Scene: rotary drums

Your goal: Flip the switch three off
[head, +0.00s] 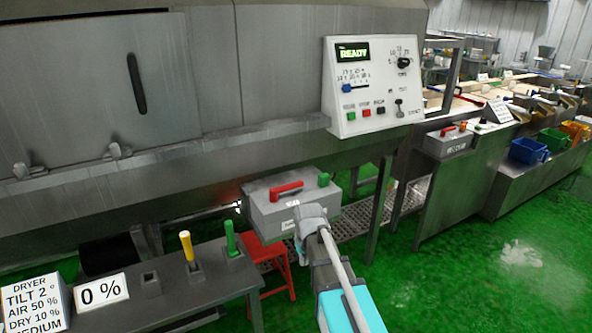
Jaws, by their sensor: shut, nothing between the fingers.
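No switch labelled three can be made out. A white control panel (374,88) has a lit READY display (353,52), a black knob (404,62), a blue slider (349,88), coloured buttons (365,113) and a small toggle switch (399,107). Below it, a grey box (262,214) carries a red lever (286,191) and a green knob (323,180); its label is too small to read surely. My gripper (308,222) is shut and empty, at the box's front in the picture and below the panel. Its fingers are mostly hidden, and I cannot tell whether it touches the box.
A grey bench (205,291) at lower left holds a yellow lever (187,247), a green lever (230,238) and a 0 % sign (101,292). A red stool (270,258) stands behind it. Another grey box (447,146) sits at right. Green floor (470,270) is open at lower right.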

